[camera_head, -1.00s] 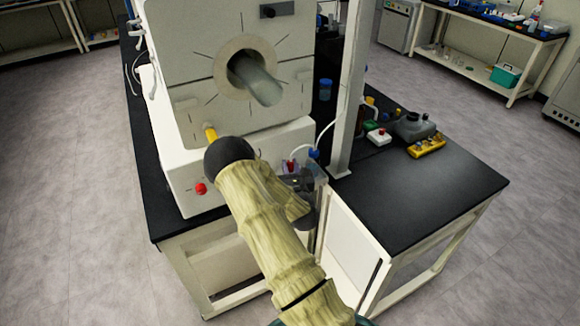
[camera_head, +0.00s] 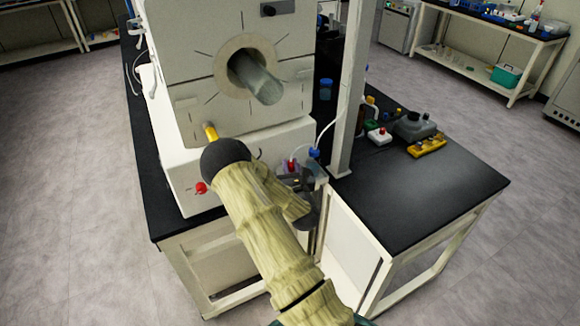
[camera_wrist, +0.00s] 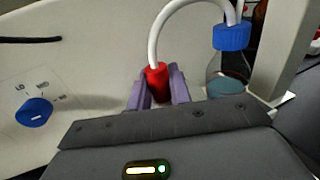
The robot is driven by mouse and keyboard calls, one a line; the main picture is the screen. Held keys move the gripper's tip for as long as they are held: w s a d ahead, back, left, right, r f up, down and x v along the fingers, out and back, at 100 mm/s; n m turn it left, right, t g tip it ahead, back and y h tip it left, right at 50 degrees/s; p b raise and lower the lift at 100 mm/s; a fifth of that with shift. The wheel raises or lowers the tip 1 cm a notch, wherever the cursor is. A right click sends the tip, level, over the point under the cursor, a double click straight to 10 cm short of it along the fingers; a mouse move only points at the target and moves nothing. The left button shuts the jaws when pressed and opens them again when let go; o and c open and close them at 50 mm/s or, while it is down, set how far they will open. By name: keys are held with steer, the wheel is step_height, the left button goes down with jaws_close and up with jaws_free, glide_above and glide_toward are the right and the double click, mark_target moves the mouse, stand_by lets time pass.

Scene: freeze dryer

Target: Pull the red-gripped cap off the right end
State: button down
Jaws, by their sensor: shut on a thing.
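The red-gripped cap (camera_wrist: 157,80) stands between the two purple fingers of my gripper (camera_wrist: 159,87) in the wrist view, with the fingers closed on its sides. A white tube rises from its top and arches right to a bottle's blue cap (camera_wrist: 231,37). The red cap's lower end is hidden by my gripper, so I cannot tell what it meets. In the head view the red cap (camera_head: 293,165) is small, beside the machine's lower right corner. My gripper (camera_head: 291,174) is partly hidden there by my arm.
The white machine (camera_head: 285,133) with a glass tube (camera_head: 262,85) stands behind. A clear bottle (camera_wrist: 229,76) is just right of my gripper, and an upright post (camera_head: 352,90) stands further right. A blue knob (camera_wrist: 34,112) is at left. The black bench top (camera_head: 430,190) is mostly clear in front.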

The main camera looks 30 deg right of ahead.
steer(key=shift+f+b, duration=0.3)
steer(key=shift+b, duration=0.05)
stand_by(0.6)
steer(key=c, duration=1.2)
jaws_free()
steer(key=shift+w, duration=0.1)
steer(key=o, duration=0.6)
steer(key=shift+s, duration=0.2)
steer(key=shift+w, duration=0.1)
steer(key=shift+a+r, duration=0.1)
steer(key=shift+s+a+r+p, duration=0.2)
steer(key=shift+s+r, duration=0.05)
steer(key=shift+s, duration=0.45)
steer(key=shift+s+a+r+p, duration=0.15)
steer(key=shift+s+a+r, duration=0.1)
steer(key=shift+s, duration=0.4)
steer(key=s, duration=0.1)
steer(key=s+r, duration=0.1)
steer(key=s, duration=0.2)
steer(key=shift+s+a+r+p, duration=0.1)
steer(key=shift+a+r+p, duration=0.25)
steer(key=shift+a+r, duration=0.05)
